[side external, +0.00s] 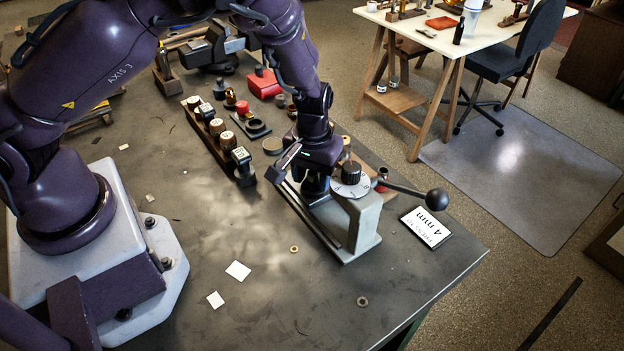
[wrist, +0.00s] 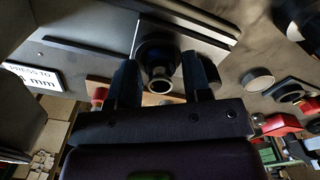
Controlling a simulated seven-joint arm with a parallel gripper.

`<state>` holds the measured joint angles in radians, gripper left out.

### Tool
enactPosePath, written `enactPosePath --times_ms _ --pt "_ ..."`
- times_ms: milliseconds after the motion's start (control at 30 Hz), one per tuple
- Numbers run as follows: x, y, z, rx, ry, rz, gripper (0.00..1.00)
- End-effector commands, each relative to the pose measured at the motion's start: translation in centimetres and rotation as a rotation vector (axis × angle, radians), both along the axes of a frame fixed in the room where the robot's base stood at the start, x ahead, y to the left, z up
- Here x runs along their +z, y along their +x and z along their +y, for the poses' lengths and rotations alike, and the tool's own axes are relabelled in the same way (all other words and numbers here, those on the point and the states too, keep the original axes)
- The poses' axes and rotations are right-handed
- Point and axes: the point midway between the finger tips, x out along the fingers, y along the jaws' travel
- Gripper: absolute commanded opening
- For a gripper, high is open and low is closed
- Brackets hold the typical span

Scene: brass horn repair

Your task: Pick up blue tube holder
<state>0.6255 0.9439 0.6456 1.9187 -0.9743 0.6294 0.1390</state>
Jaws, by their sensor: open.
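A dark, bluish-black round holder with a pale ring-shaped tube end (wrist: 161,85) sits between my fingers in the wrist view. Its blue colour is hard to make out in the shade. My gripper (wrist: 163,78) is open, with one finger on each side of it; I cannot tell whether either touches. In the side view my gripper (side external: 315,178) is low over the rail of the grey press (side external: 362,222). A dark round body (side external: 316,187) shows just beneath it there, mostly hidden by my wrist.
The press has a dial (side external: 351,182) and a ball-ended lever (side external: 437,199) to the right of my gripper. A sign (side external: 427,227) reads "PRESS TO 4 mm". A rack of labelled pieces (side external: 217,126) stands to the left. The front bench has small white squares (side external: 238,270) and loose washers.

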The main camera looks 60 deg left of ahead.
Motion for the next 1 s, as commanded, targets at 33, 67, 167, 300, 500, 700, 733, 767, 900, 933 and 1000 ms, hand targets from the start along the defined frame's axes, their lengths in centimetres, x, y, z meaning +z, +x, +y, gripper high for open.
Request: enactPosePath --times_ms 33,67,167,300,500,700,733,767,900,933,1000 --pt "-0.19 0.0 0.01 0.001 0.0 0.0 0.45" --pt "-0.25 0.0 0.01 0.001 0.0 0.0 0.45" --pt "-0.33 0.01 0.01 0.0 -0.001 0.0 0.45" --pt "-0.31 0.0 0.0 0.0 0.0 0.0 0.45" --pt "-0.29 0.0 0.0 0.0 -0.001 0.0 0.45" --pt "-0.27 -0.03 -0.01 -0.001 0.0 0.001 0.45" --pt "-0.27 -0.03 -0.01 -0.001 0.0 0.001 0.42" --pt "-0.27 -0.03 -0.01 -0.001 0.0 0.001 0.35" --pt "-0.27 -0.03 -0.01 -0.001 0.0 0.001 0.06" --pt "-0.27 -0.02 0.0 -0.001 0.0 0.001 0.06" --pt "-0.22 -0.01 0.0 -0.001 -0.001 0.0 0.02"
